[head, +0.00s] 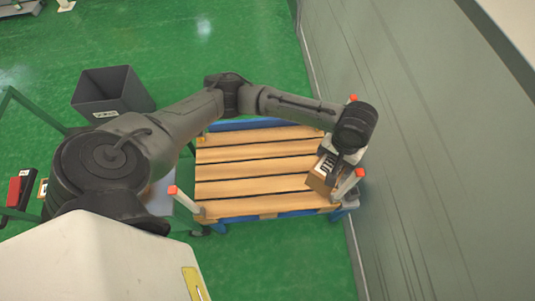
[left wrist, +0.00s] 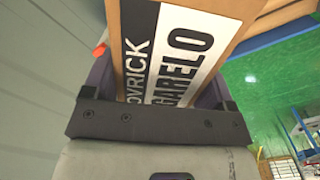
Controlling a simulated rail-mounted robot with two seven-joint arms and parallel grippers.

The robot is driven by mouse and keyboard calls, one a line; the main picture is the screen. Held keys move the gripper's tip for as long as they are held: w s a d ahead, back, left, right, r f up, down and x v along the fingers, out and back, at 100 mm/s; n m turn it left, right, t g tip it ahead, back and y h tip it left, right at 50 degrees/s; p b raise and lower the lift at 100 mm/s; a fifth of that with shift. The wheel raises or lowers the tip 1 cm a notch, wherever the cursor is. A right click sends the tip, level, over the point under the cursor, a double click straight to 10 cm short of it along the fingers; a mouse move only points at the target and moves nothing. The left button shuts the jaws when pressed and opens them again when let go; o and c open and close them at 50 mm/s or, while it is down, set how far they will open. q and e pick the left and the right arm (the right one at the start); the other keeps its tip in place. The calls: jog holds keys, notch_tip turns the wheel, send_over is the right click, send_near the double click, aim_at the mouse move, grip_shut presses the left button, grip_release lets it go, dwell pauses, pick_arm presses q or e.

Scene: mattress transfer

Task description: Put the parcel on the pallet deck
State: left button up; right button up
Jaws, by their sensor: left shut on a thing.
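The parcel (head: 322,178) is a brown cardboard box with a black and white label. My left gripper (head: 335,168) is shut on it at the right end of the pallet deck (head: 250,172), which has wooden slats and blue parts below. In the left wrist view the parcel (left wrist: 225,15) sits between the fingers, with large printed lettering on its label. The parcel overlaps the near right part of the deck in the head view; I cannot tell whether it touches the slats. My right gripper is not in view.
Orange-tipped posts stand at the pallet's corners, one at the near left (head: 183,199) and one close to the parcel (head: 348,185). A grey wall (head: 430,150) runs along the right. A dark bin (head: 112,95) stands on the green floor at the left. Most slats are bare.

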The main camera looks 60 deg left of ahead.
pick_arm(q)
jog(key=s+a+f+n+b, duration=0.1)
jog(key=s+a+f+n, duration=0.2)
jog(key=f, duration=0.4)
jog(key=s+a+f+n, duration=0.2)
jog(key=s+f+n, duration=0.1)
jog(key=s+f, duration=0.25)
jog(key=s+a+f+n+b, duration=0.1)
jog(key=s+a+f+n, duration=0.15)
jog(key=f, duration=0.45)
jog(key=shift+s+a+f+b, duration=0.25)
jog(key=shift+a+f+b, duration=0.95)
jog(key=shift+a+f, duration=0.65)
jog(key=shift+s+a+f+b, duration=0.2)
jog(key=shift+a+f+b, duration=1)
jog(key=shift+a+f, duration=0.65)
jog(key=shift+s+a+f+b, duration=0.25)
jog(key=shift+a+f+b, duration=0.95)
jog(key=shift+a+f, duration=0.65)
jog(key=o, duration=1.1)
jog(key=shift+f, duration=0.15)
notch_tip(320, 180, up, 12)
jog(key=p, duration=0.5)
